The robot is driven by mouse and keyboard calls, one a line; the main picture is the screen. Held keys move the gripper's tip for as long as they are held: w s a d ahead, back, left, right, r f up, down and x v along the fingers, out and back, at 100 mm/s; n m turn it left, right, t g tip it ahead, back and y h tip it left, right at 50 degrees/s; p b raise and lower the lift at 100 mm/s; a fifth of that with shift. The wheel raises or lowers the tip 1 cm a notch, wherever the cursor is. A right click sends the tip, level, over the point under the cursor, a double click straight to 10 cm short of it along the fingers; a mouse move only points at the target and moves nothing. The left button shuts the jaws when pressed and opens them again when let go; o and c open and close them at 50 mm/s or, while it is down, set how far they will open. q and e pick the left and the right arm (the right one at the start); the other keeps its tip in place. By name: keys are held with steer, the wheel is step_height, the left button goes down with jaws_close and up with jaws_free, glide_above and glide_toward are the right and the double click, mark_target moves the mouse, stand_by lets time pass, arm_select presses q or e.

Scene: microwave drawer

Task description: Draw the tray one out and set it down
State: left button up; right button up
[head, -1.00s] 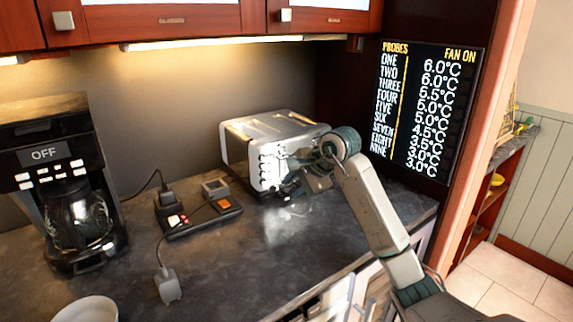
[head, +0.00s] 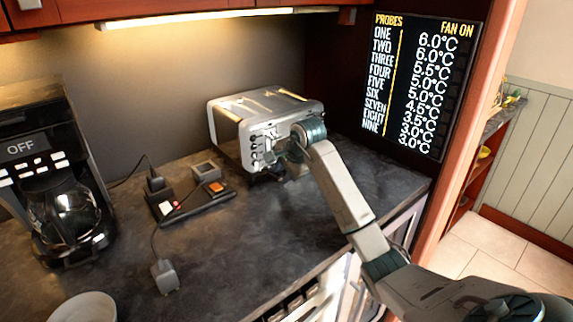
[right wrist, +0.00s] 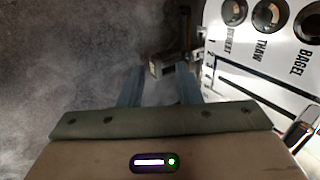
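A silver toaster (head: 229,127) stands at the back of the counter, its control face turned towards my right gripper. In the right wrist view its white face (right wrist: 262,30) shows dark knobs labelled BAGEL, THAW and one partly cut off. A small metal tab (right wrist: 160,66), perhaps a tray handle, sticks out near the toaster's lower edge. My right gripper (head: 282,162) is low at the toaster's front. In the wrist view its two fingers (right wrist: 160,72) are apart, with the tab just beyond or between the tips; contact cannot be told. My left gripper is not in view.
A power strip (head: 190,209) with plugs lies left of the toaster, its cords on the counter. A black coffee maker (head: 40,175) and a white bowl (head: 84,308) are further left. A probe display (head: 421,85) stands behind on the right.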

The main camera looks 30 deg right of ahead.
steer(key=shift+w+f, duration=0.25)
steer(key=shift+f, duration=0.1)
steer(key=shift+s+r, duration=0.1)
steer(key=c, duration=0.6)
steer(key=shift+s+r, duration=0.15)
steer(key=shift+s, duration=0.05)
jaws_close()
steer(key=shift+s+r, duration=0.1)
steer(key=shift+r, duration=0.05)
